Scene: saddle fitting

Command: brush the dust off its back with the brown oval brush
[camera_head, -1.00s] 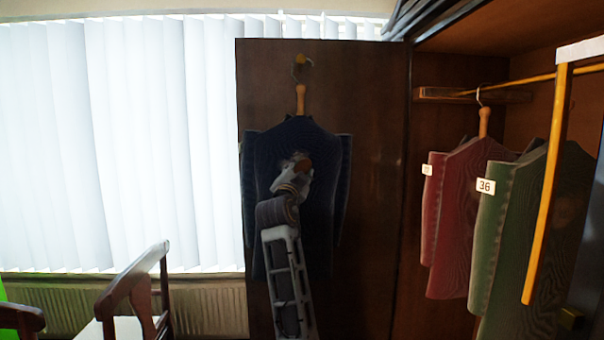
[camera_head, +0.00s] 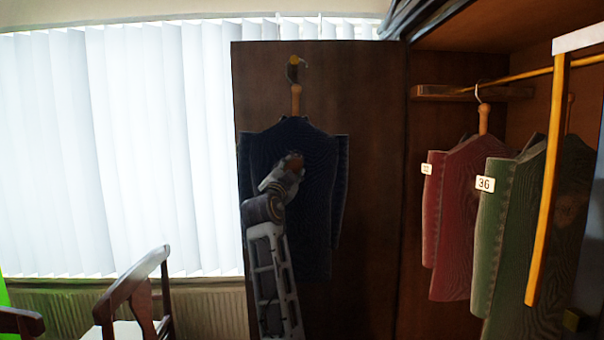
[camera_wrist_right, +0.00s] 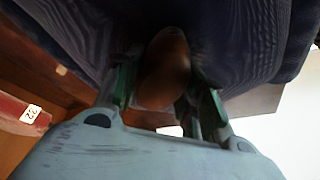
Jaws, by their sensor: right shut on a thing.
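A dark navy jacket (camera_head: 310,208) hangs from a wooden hanger (camera_head: 295,100) on a hook on the wardrobe door. My right gripper (camera_head: 284,174) is in front of the middle of the jacket, shut on the brown oval brush (camera_head: 293,162). In the right wrist view, the brush (camera_wrist_right: 166,70) sits between the two fingers and lies against or very near the dark cloth (camera_wrist_right: 235,35); exact contact is hard to tell. I cannot make out dust on the cloth. My left gripper is not in view.
The open wardrobe at right holds a red jacket (camera_head: 458,215) and a green jacket (camera_head: 530,225) tagged 36, on a rail. A yellow bar (camera_head: 548,180) stands in front of them. A wooden chair (camera_head: 135,295) is at lower left, before white blinds (camera_head: 120,150).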

